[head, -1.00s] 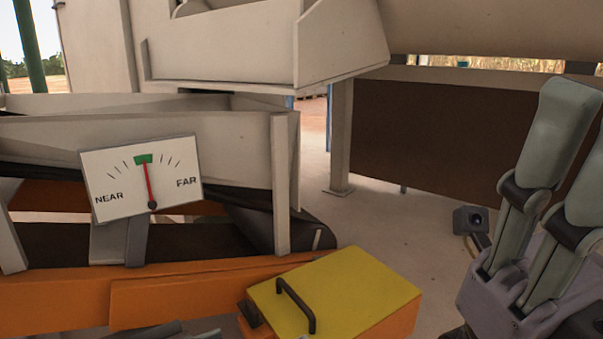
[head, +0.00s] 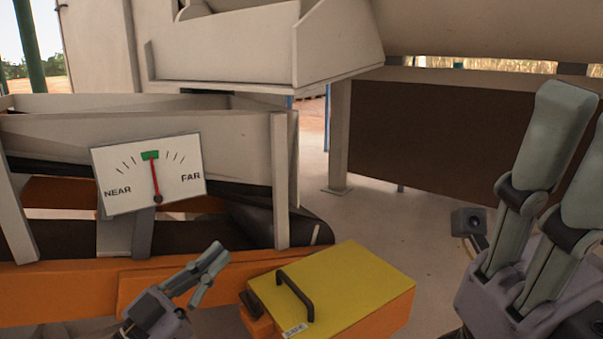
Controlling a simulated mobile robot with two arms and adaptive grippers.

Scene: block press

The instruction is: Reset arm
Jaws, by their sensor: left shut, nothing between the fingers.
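My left gripper (head: 215,263) is low in the picture, left of the yellow-topped box (head: 345,295). Its fingers point up and to the right. They are shut with nothing between them, and are apart from the box handle (head: 295,294). My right gripper (head: 582,128) is large and close at the right edge, with its fingers pointing up. A gap shows between its fingers, and it holds nothing that I can see. One of its fingers is partly cut off by the picture edge.
A NEAR/FAR gauge (head: 129,180) has its red needle at the green mark. It stands before a conveyor with an orange frame (head: 60,293). A pale hopper (head: 225,50) hangs above. A small dark camera-like device (head: 468,221) sits on the floor.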

